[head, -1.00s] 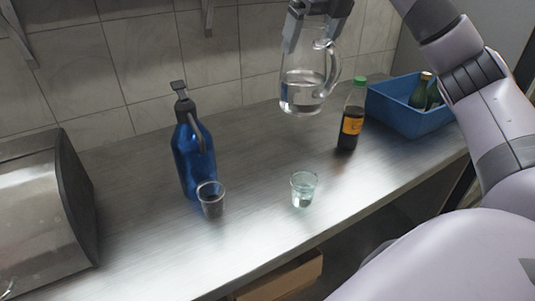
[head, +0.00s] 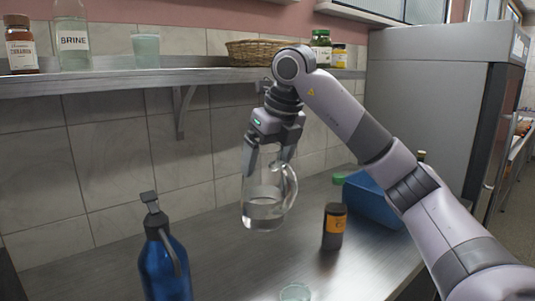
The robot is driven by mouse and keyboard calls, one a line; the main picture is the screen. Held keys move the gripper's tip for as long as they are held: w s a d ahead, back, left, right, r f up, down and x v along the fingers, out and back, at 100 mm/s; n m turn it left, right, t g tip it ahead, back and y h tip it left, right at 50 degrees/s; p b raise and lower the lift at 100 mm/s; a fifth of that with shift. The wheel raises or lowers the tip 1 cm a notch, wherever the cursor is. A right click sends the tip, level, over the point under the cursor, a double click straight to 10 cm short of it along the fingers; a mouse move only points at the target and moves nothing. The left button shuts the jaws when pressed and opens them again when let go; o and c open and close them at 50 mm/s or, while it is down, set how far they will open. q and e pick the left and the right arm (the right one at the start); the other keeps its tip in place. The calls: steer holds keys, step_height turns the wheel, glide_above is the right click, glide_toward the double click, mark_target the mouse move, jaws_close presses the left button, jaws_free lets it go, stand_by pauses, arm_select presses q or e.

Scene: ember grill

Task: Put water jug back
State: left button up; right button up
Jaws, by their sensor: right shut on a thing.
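The water jug (head: 264,214) is a clear glass pitcher with a handle on its right and a little water in the bottom. My right gripper (head: 270,150) is shut on the jug's upper part from above. It holds the jug upright in the air over the steel counter (head: 95,262), in front of the tiled wall. My left gripper is not in view.
A wall shelf (head: 110,81) above holds a spice jar, a bottle, a glass (head: 145,50) and a basket (head: 255,53). On the counter are a blue pump bottle (head: 165,268), a dark bottle (head: 333,230), a glass (head: 295,292) and a blue bin (head: 368,200).

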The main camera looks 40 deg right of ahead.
mark_target(286, 173)
step_height(286, 173, down, 15)
steer(key=shift+r+b, duration=0.1)
steer(key=shift+b, duration=0.4)
steer(key=o, duration=1.8)
steer(key=shift+f, duration=0.25)
steer(key=shift+r, duration=0.1)
steer(key=v, duration=1.1)
steer(key=shift+a, duration=0.1)
steer(key=shift+s+r, duration=0.25)
steer(key=shift+r, duration=0.2)
